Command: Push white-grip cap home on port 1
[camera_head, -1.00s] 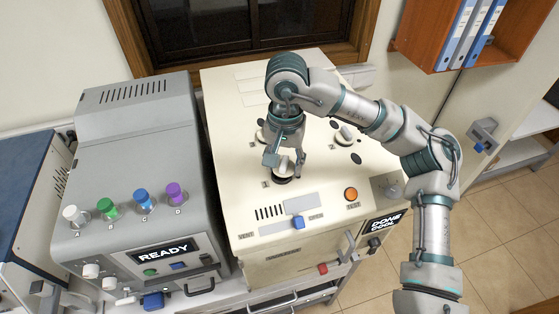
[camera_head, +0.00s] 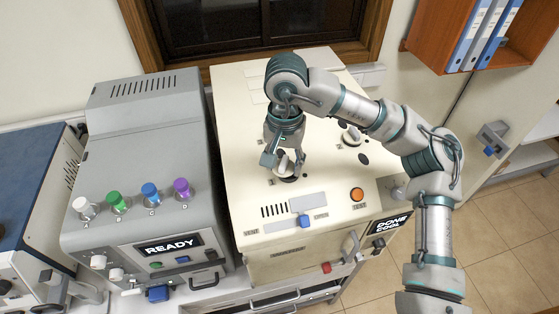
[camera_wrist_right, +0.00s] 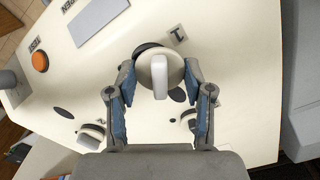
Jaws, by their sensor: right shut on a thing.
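The white-grip cap (camera_head: 287,168) is a round off-white disc with a raised bar grip. It sits over the dark ring of port 1 (camera_head: 286,179) on the cream machine's top. In the right wrist view the cap (camera_wrist_right: 160,70) lies beside the printed "1" label (camera_wrist_right: 177,34), with a dark crescent of the port (camera_wrist_right: 146,48) showing past its edge. How deep the cap sits cannot be told. My right gripper (camera_head: 284,160) is shut on the cap from above, its fingers on opposite sides in the wrist view (camera_wrist_right: 160,80). My left gripper is not in view.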

